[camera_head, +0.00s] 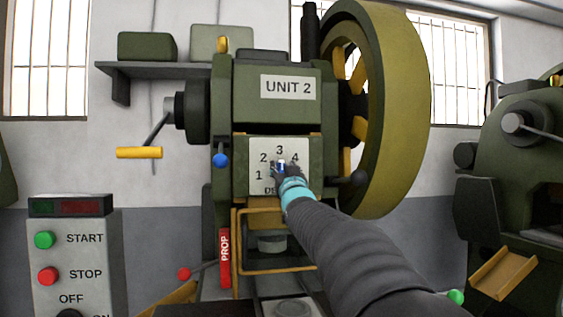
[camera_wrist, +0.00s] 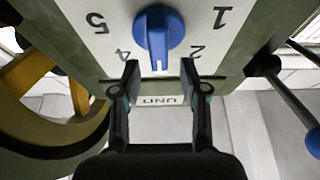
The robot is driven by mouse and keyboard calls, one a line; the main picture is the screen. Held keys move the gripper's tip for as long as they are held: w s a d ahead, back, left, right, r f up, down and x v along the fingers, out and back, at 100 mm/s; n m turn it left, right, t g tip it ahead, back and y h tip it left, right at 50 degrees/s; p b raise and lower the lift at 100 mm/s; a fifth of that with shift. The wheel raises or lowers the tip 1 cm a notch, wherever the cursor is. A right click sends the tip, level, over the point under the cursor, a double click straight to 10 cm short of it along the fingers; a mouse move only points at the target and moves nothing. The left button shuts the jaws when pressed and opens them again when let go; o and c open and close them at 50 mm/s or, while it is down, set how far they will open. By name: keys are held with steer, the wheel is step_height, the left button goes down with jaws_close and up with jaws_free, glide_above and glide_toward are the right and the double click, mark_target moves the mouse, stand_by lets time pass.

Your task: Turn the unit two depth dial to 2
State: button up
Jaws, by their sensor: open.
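The depth dial (camera_wrist: 159,32) is a blue knob on the white plate (camera_head: 256,150) of the green machine labelled UNIT 2. The wrist view shows the plate upside down. The knob's white pointer line aims at the 3 position, between 2 and 4. The numeral 2 (camera_head: 263,158) shows left of the 3 in the head view. My gripper (camera_wrist: 161,72) is open, its two dark fingertips apart just short of the knob in the wrist view. In the head view my gripper (camera_head: 285,170) covers most of the dial. No finger contact with the knob is visible.
A large green flywheel (camera_head: 396,110) stands right of the plate. A yellow-handled crank (camera_head: 139,153) and a blue-knobbed lever (camera_head: 220,160) are at left. A red PROP bar (camera_head: 224,258) hangs below. A START/STOP control box (camera_head: 72,255) stands at lower left.

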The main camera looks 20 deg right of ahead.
steer(key=shift+x, duration=1.15)
jaws_close()
steer(key=shift+n, duration=0.3)
steer(key=n+y, duration=0.1)
steer(key=n, duration=0.1)
steer(key=n+y+p, duration=0.1)
steer(key=n, duration=0.1)
steer(key=n+y+p, duration=0.1)
steer(key=n, duration=0.1)
steer(key=shift+a+y, duration=0.3)
steer(key=shift+a, duration=0.1)
steer(key=shift+a+f+n+g+y+p, duration=0.15)
steer(key=shift+n+g+y, duration=0.25)
steer(key=shift+n, duration=0.75)
steer(key=shift+a+f+n+g+y+p, duration=0.2)
steer(key=shift+n+y, duration=0.35)
steer(key=shift+n, duration=0.65)
steer(key=shift+a+f+n+g+y+p, duration=0.1)
steer(key=shift+n+g+y, duration=0.35)
steer(key=shift+n, duration=0.7)
